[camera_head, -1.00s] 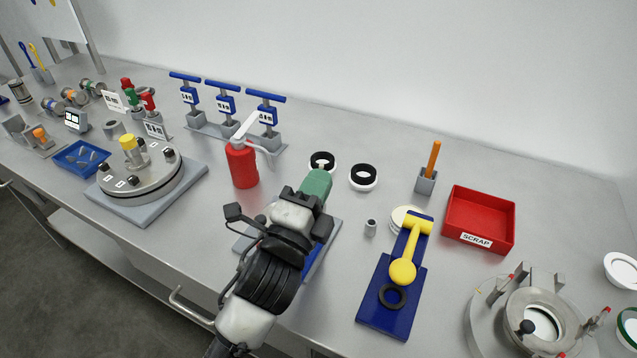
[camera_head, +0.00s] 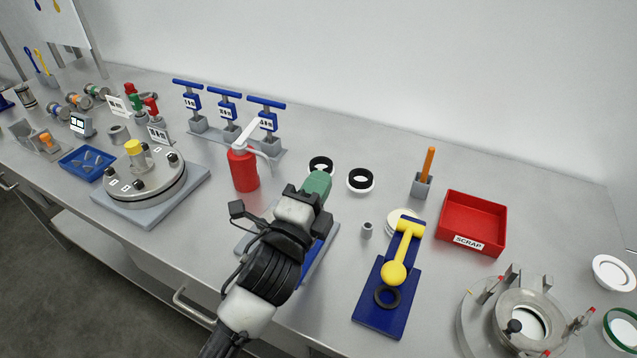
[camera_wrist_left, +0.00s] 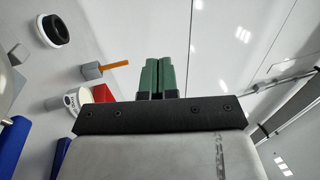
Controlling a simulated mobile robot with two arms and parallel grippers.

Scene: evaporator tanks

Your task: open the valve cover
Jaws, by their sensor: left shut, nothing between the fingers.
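My left gripper (camera_head: 318,182) has green fingers, shut and empty. It is over the middle of the bench, right of a red bottle (camera_head: 244,171); the closed fingers also show in the left wrist view (camera_wrist_left: 158,76). Beneath my arm lies a grey and blue plate (camera_head: 322,246), mostly hidden. I cannot tell for certain which part is the valve cover. One candidate is a round steel lid (camera_head: 150,183) with dark bolts and a yellow-topped post, at the left. Another is an open round steel housing (camera_head: 541,304) with clamps, at the lower right. My right gripper is not in view.
A blue stand with a yellow lever (camera_head: 402,256) is right of my arm. Behind it are a red SCRAP tray (camera_head: 489,207) and an orange-handled tool (camera_head: 428,160). Several blue-handled valves (camera_head: 228,92) stand at the back. Black-and-white rings (camera_head: 361,180) lie near my fingertips.

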